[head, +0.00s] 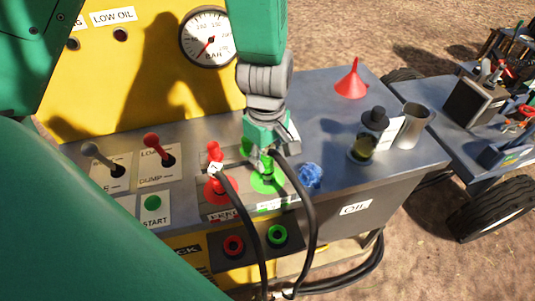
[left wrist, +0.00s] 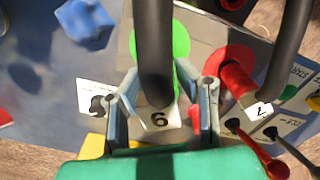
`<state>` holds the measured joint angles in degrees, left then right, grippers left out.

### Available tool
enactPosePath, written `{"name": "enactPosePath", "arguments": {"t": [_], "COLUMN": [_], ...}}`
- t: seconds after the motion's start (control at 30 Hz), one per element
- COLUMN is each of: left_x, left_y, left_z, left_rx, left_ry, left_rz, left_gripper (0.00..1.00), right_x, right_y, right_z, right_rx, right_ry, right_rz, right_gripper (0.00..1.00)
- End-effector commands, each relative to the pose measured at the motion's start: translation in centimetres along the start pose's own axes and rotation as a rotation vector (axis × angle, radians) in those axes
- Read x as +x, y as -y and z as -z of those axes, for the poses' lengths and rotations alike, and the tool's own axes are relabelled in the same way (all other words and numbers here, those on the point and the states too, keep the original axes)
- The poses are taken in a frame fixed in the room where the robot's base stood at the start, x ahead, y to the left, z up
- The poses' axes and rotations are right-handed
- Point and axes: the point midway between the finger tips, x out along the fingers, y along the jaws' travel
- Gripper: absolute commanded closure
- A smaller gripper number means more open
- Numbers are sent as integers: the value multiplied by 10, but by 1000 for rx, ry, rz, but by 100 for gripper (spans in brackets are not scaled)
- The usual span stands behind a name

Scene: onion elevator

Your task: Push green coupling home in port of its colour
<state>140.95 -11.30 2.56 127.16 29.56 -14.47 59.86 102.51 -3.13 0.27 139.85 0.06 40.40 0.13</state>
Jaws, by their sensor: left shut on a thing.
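My left gripper (head: 264,152) points down over the bench and is shut on the green coupling (head: 267,168), which stands upright over a green disc (head: 259,184). A black hose leaves the coupling. In the left wrist view, the gripper (left wrist: 168,88) has the hose (left wrist: 153,50) and a numbered tag (left wrist: 160,118) between its fingers. The fingers hide much of the coupling, so I cannot tell how it is seated. A green-ringed port (head: 277,235) and a red-ringed port (head: 233,245) are in the bench's front face. My right gripper is not in view.
A red coupling (head: 216,160) with its own hose stands close left on a red disc. A blue crumpled thing (head: 310,176) lies close right. Levers (head: 152,142) stand at left. A dark bottle (head: 363,147), metal cup (head: 412,126) and red funnel (head: 352,80) stand farther right.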

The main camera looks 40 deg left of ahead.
Motion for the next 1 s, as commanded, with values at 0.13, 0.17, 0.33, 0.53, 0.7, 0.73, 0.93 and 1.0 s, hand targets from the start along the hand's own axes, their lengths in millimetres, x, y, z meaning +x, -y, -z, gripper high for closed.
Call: {"name": "enactPosePath", "arguments": {"t": [0.13,0.17,0.33,0.53,0.7,0.73,0.93,1.0], "left_x": [0,0,0,1,3,4,8,10], "left_y": [0,0,0,0,0,0,0,0], "left_z": [-1,-1,-1,-1,-1,-1,-1,-1], "left_rx": [0,0,0,0,0,0,1,1], "left_ry": [0,0,0,0,0,0,1,1], "left_rz": [-1,-1,-1,-1,0,0,0,0], "left_gripper": [100,100,100,100,100,100,100,100], "right_x": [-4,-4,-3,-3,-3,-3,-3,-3], "right_y": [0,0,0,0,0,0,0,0], "right_z": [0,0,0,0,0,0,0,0], "right_rx": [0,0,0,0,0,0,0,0], "right_ry": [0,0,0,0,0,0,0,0], "right_rz": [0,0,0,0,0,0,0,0], "right_gripper": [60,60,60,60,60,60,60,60]}}
